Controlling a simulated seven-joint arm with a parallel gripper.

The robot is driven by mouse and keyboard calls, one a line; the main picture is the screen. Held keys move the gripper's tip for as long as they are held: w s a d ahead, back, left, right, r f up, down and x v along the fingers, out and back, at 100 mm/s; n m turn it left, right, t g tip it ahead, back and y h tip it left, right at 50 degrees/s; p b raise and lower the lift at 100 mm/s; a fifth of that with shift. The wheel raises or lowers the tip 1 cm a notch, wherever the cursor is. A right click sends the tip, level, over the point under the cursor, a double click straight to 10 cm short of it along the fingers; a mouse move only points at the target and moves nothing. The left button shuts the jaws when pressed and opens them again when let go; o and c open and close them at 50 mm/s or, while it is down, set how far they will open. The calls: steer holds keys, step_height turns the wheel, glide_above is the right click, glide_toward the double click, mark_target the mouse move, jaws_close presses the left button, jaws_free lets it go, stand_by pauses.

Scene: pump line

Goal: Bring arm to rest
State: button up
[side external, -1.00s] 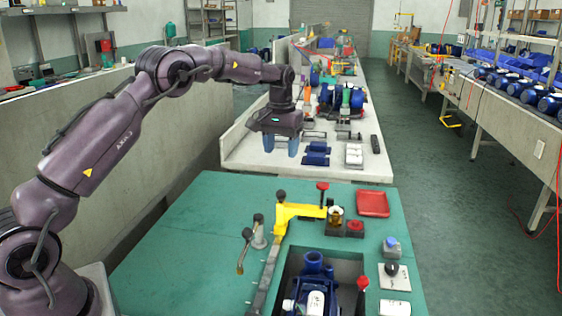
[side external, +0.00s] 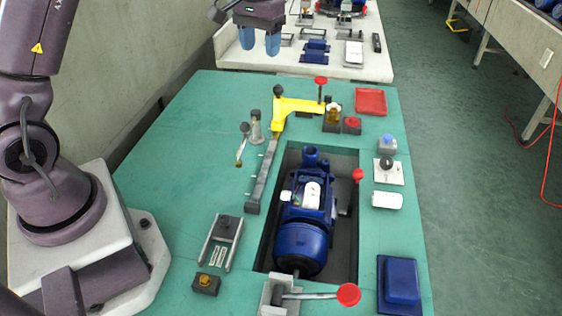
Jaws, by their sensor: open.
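My gripper (side external: 259,42) is at the top of the side external view, with two blue fingers pointing down. The fingers are apart with nothing between them, so it is open and empty. It hangs above the near end of the pale bench, just beyond the far edge of the green table (side external: 190,140). My arm's upper links are cut off by the top of the picture.
A blue pump (side external: 305,215) lies in a recess of the green table. Around it are a yellow clamp arm (side external: 300,105), a red tray (side external: 371,101), a red-knobbed lever (side external: 347,294) and a blue block (side external: 400,280). The table's left part is mostly clear.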

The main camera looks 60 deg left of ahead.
steer(key=s+d+r+m+t, duration=0.1)
steer(key=s+d+r, duration=0.2)
steer(key=s, duration=0.5)
steer(key=s+d+r+m+t, duration=0.2)
steer(key=s+d, duration=0.3)
steer(key=s, duration=0.3)
steer(key=s+d+r+m+t, duration=0.1)
steer(key=s+d+r, duration=0.3)
steer(key=s, duration=0.4)
steer(key=shift+d+t, duration=0.55)
steer(key=shift+t, duration=0.15)
